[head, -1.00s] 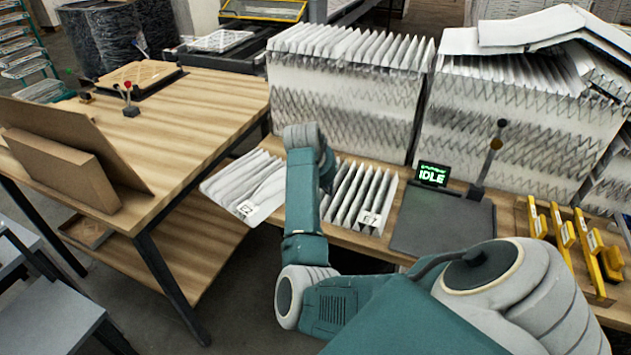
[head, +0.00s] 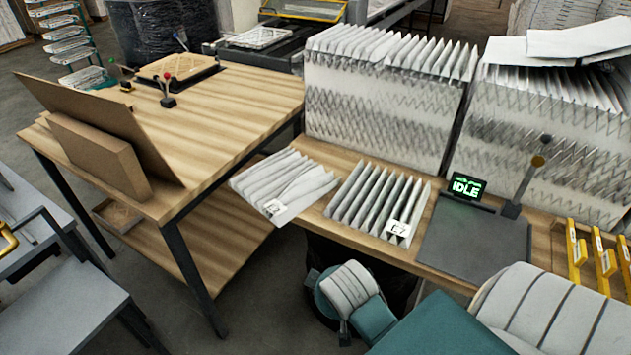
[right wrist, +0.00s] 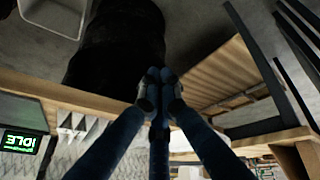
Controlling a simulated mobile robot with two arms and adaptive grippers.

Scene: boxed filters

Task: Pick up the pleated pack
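Two white pleated packs lie on the wooden bench in the head view: the left pleated pack (head: 285,180) and the right pleated pack (head: 375,195). Each has a white tag at its near edge; the right one's seems to read E7. My right arm is bent low in front of the bench, and its gripper is not clearly seen there. In the right wrist view my right gripper (right wrist: 160,92) has its dark fingertips together with nothing seen between them, apart from the packs. Part of a pack (right wrist: 72,124) shows at left there. My left gripper is not in view.
A dark pad (head: 470,238) and an IDLE display (head: 466,186) are right of the packs. Tall stacks of pleated filters (head: 385,100) stand behind. A wooden table (head: 215,105) with a leaning cardboard panel (head: 95,115) is at left. Yellow-handled items (head: 605,262) sit at right.

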